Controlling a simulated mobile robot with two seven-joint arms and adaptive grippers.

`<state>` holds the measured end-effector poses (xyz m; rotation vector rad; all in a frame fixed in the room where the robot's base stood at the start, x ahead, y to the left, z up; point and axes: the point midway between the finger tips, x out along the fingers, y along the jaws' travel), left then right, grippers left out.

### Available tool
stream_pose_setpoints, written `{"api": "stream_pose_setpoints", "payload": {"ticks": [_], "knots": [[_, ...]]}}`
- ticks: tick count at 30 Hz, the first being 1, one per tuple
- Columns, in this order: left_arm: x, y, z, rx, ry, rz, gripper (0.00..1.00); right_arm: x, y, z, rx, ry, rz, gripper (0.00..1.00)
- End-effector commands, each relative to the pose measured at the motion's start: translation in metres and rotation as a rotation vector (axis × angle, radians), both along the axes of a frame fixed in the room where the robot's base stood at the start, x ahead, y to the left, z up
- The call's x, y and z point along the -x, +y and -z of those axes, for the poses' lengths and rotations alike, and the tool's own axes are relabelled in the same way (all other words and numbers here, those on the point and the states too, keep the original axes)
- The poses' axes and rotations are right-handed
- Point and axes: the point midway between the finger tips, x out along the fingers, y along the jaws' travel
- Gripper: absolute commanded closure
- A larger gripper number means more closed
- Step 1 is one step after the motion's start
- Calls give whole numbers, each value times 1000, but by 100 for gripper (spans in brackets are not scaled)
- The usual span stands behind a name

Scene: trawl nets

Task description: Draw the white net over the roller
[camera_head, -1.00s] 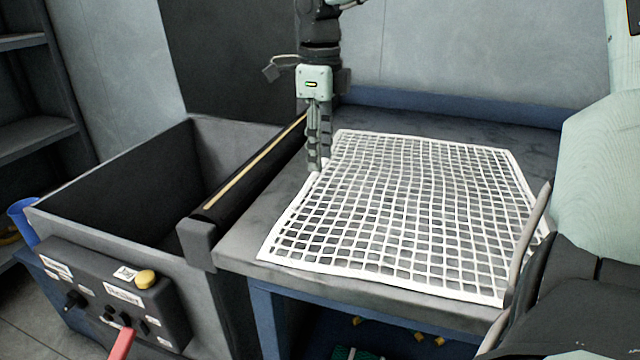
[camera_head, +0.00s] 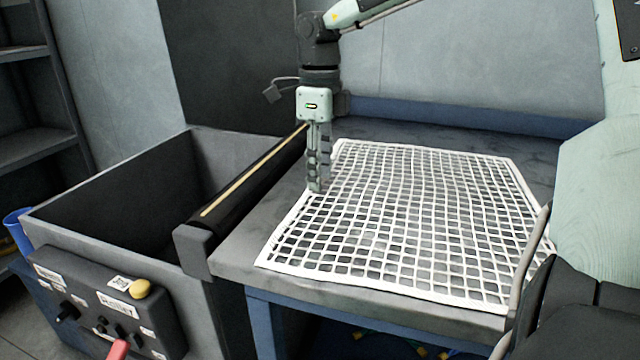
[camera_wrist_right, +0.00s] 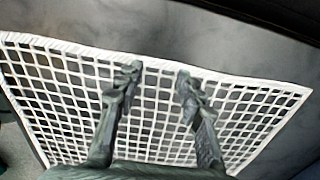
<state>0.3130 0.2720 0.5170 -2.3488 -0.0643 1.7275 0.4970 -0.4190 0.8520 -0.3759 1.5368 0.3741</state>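The white net (camera_head: 400,225) lies spread flat on the grey table top, its left edge toward the roller and apart from it. The roller (camera_head: 235,195) is a dark bar with a pale yellow strip, between the table and a deep grey bin. My right gripper (camera_head: 317,188) points down at the net's left edge. In the right wrist view, its two fingers (camera_wrist_right: 156,72) are spread apart. The net's white border (camera_wrist_right: 155,64) passes at the fingertips, with no visible grip on it. Whether the tips touch the net cannot be told. My left gripper is not in view.
The open grey bin (camera_head: 110,190) stands left of the roller. A control box (camera_head: 110,305) with a yellow button (camera_head: 140,288) and a red handle is on its front. A grey end block (camera_head: 195,250) holds the roller's near end. The table strip between net and roller is bare.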

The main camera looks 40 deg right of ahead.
Motion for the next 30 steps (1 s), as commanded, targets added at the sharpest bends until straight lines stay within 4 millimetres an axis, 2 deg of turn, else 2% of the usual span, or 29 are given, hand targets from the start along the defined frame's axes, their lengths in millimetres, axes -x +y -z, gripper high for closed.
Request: {"api": "stream_pose_setpoints", "payload": {"ticks": [17,26,30], "knots": [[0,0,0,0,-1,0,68,1,0,2,-1,3,0,100],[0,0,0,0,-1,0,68,1,0,1,-1,3,0,100],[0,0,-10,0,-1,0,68,0,0,-13,-1,0,0,100]]}}
